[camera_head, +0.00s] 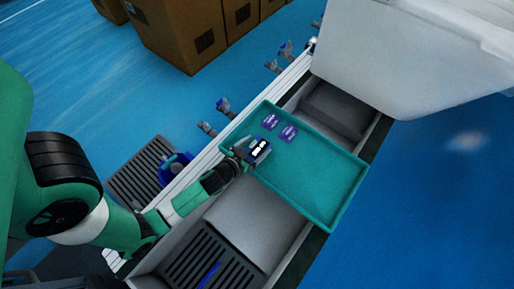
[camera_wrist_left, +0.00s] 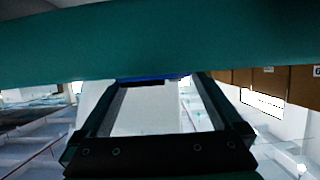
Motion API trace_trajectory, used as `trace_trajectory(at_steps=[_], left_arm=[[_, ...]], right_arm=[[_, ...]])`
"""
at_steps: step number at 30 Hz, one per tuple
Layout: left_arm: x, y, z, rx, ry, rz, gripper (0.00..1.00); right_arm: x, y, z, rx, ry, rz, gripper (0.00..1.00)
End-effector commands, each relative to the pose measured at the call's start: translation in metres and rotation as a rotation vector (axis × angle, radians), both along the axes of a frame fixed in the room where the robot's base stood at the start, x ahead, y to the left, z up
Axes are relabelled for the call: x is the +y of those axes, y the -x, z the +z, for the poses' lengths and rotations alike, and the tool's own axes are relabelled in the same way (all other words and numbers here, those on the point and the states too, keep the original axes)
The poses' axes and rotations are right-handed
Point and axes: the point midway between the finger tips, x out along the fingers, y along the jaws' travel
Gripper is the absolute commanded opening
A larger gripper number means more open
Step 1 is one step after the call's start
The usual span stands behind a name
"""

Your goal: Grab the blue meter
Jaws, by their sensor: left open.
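Two small blue-purple blocks with pale markings, one (camera_head: 270,121) farther left and one (camera_head: 289,132) to its right, lie in the teal tray (camera_head: 335,217) near its upper left corner. I cannot tell for sure which is the blue meter. My left gripper (camera_head: 259,149) is at the tray's left edge, just below these blocks and apart from them. In the left wrist view its fingers (camera_wrist_left: 155,84) are spread with nothing clearly held between them. A thin blue strip (camera_wrist_left: 150,78) shows at the fingertips, under a wide teal band. My right gripper is out of view.
The tray sits across a grey conveyor line with slatted black racks (camera_head: 215,262). A blue device (camera_head: 175,168) lies on the left. Blue-topped fittings (camera_head: 223,104) line the rail. A large white body (camera_head: 415,60) overhangs the upper right. Most of the tray is bare.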

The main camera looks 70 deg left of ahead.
Motion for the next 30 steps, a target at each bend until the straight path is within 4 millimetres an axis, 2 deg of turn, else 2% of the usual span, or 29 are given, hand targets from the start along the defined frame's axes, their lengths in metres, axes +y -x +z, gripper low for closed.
trace_trajectory(at_steps=[1,3,6,14,30], left_arm=[[0.003,-0.009,-0.009,-0.003,0.000,-0.001,1.00],[0.008,-0.019,-0.016,-0.004,0.000,0.000,1.00],[0.015,-0.030,-0.017,-0.002,0.001,0.000,1.00],[0.017,-0.034,-0.018,0.000,0.001,-0.002,1.00],[0.017,-0.033,-0.018,-0.001,0.000,-0.002,0.05]], right_arm=[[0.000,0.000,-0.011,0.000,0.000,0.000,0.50],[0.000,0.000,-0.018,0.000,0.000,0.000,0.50],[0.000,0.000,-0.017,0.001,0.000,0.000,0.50],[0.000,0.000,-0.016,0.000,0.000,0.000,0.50],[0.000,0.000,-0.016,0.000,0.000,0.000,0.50]])
